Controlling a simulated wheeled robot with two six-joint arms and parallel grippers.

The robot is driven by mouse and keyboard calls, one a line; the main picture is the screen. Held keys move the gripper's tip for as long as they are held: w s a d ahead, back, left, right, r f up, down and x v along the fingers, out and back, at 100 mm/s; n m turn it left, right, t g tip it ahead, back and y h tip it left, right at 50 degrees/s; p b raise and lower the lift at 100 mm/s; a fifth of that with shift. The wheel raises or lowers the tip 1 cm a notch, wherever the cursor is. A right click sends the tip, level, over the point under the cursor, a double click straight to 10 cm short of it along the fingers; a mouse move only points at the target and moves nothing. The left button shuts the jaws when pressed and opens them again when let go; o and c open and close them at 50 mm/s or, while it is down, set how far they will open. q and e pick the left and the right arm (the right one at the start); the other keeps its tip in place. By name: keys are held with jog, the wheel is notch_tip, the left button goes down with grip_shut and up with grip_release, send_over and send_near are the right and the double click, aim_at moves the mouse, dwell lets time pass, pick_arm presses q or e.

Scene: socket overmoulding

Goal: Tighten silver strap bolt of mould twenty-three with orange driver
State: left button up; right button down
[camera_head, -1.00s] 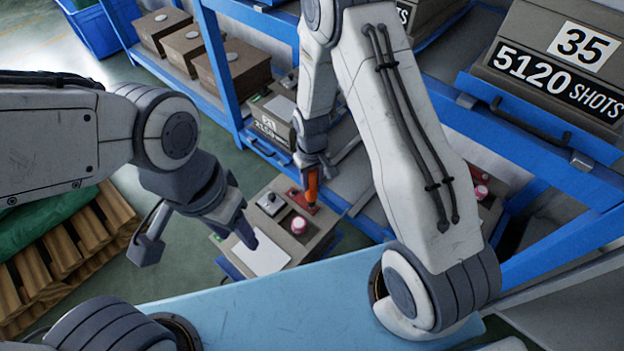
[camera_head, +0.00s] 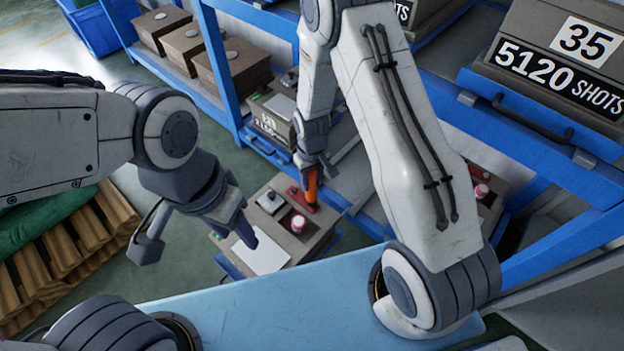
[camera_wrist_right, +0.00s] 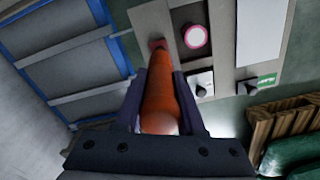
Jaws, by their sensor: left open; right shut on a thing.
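My left gripper (camera_head: 197,241) is open and empty, one finger over the mould's white plate (camera_head: 262,256). No number twenty-three is readable on this mould.
A pink-rimmed white cap (camera_head: 298,224) stands on the mould near the driver. A blue rack (camera_head: 222,70) with other moulds runs behind, one numbered 35 (camera_head: 583,43). A light blue surface (camera_head: 250,310) lies in front. Wooden pallets (camera_head: 60,250) are at left.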

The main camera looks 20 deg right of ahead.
aim_at(312, 173)
jog(key=shift+f+b, duration=0.3)
jog(key=shift+f, duration=0.45)
dwell(1.6)
jog(key=shift+r, duration=0.2)
jog(key=shift+r+p, duration=2.4)
